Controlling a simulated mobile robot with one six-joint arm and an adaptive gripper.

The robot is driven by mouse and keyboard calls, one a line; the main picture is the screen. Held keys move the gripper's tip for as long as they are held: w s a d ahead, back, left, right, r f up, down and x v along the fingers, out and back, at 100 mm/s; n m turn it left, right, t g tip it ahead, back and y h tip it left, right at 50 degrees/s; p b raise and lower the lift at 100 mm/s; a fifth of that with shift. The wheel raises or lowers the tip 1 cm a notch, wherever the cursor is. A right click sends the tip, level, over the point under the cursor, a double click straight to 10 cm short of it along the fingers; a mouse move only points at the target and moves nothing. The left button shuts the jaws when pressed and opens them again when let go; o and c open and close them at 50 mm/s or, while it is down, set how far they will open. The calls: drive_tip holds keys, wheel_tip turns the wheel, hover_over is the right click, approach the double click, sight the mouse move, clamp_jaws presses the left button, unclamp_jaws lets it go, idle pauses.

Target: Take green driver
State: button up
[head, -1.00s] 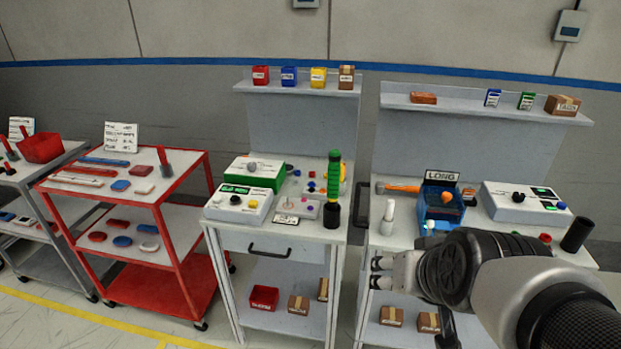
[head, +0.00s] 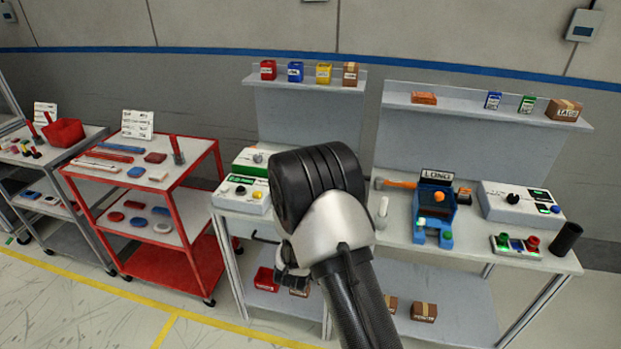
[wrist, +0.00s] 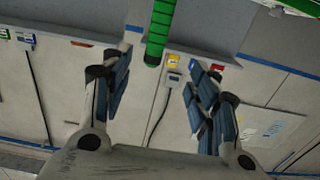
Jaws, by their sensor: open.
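The green driver (wrist: 159,32) shows in the wrist view as a ribbed green handle with a dark end, coming in from the top edge. It lies in the picture between the fingers of my gripper (wrist: 157,70). The fingers are spread and apart from it, with nothing between their pads. In the head view my arm covers the driver's place on the middle workbench, and only a small part of my gripper (head: 290,279) shows beside the wrist. How far the driver is from the fingers cannot be told.
The middle bench holds a green-and-white box (head: 251,161) and a white knob box (head: 242,193). The right bench carries a blue LONG stand (head: 434,213), a grey control box (head: 519,204) and a black cylinder (head: 566,239). A red cart (head: 193,174) stands left.

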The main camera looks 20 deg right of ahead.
drive_tip(key=b+x, duration=0.1)
drive_tip(key=x, duration=0.4)
drive_tip(key=b+x, duration=0.1)
drive_tip(key=x, duration=0.5)
drive_tip(key=f+b+x, duration=0.1)
drive_tip(key=x, duration=0.5)
drive_tip(key=shift+d, duration=0.25)
clamp_jaws()
drive_tip(key=shift+r, duration=0.2)
